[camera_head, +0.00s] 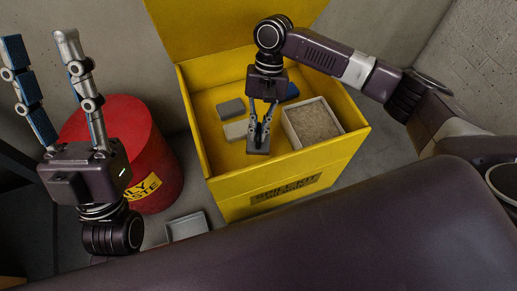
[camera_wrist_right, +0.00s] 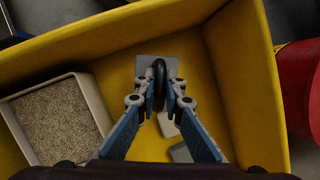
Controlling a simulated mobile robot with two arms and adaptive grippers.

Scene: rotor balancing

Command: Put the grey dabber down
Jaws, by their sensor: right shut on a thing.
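The grey dabber (camera_head: 257,148) is a flat grey pad with a dark upright handle. It is in the front part of the yellow box (camera_head: 270,171), below my right gripper (camera_head: 262,131). In the right wrist view the dabber's pad (camera_wrist_right: 146,64) lies beyond the fingertips, and my right gripper (camera_wrist_right: 160,92) is shut on its dark handle. I cannot tell whether the pad touches the box floor. My left gripper (camera_head: 41,47) is open and empty, raised at the left with its fingers apart.
The box also holds a tray of granules (camera_head: 312,122), a grey block (camera_head: 231,109), a pale block (camera_head: 237,130) and a blue thing (camera_head: 292,90) partly hidden by my arm. A red waste bin (camera_head: 145,150) stands left of the box. A shallow grey tray (camera_head: 187,226) lies in front.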

